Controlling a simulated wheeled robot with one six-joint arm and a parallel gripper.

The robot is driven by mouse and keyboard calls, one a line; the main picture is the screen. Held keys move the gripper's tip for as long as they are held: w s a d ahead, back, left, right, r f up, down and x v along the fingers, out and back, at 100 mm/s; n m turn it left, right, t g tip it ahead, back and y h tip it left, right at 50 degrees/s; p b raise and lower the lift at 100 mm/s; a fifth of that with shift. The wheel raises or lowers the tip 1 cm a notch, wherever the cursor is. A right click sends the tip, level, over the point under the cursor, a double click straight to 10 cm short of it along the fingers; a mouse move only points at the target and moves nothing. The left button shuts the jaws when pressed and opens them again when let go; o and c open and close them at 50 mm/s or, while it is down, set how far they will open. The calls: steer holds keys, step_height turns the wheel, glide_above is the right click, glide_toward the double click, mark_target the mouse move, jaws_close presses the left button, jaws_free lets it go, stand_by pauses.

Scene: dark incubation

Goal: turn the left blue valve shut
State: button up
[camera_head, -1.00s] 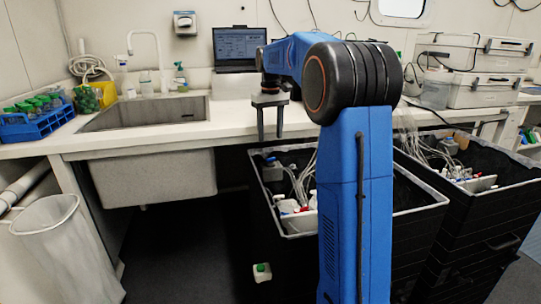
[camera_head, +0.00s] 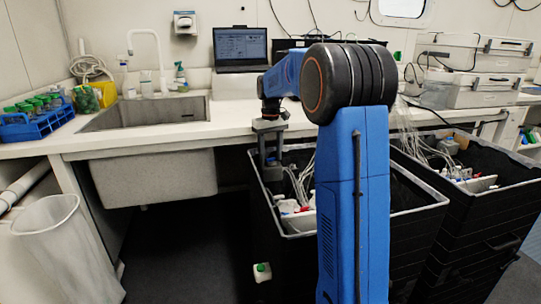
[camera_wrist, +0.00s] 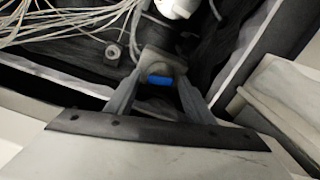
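The left blue valve (camera_wrist: 160,79) shows in the wrist view as a small blue handle on a grey body. In the wrist view my gripper (camera_wrist: 161,72) is open, with one finger on each side of the blue handle. A small gap seems to show on both sides; contact is not clear.
The left black bin (camera_head: 420,208) holds tubes and white bottles close to the valve. Pale tubing (camera_wrist: 60,25) and a round fitting (camera_wrist: 113,52) lie left of my fingers in the wrist view. The white counter (camera_head: 225,127) with a sink stands behind.

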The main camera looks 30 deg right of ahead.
mark_target(271, 158)
steer(key=c, duration=0.9)
steer(key=shift+o, duration=0.2)
steer(key=shift+m, duration=1.5)
steer(key=o, duration=1)
steer(key=shift+o, duration=0.2)
steer(key=shift+r, duration=0.1)
step_height(271, 158, up, 17)
steer(key=shift+r, duration=0.15)
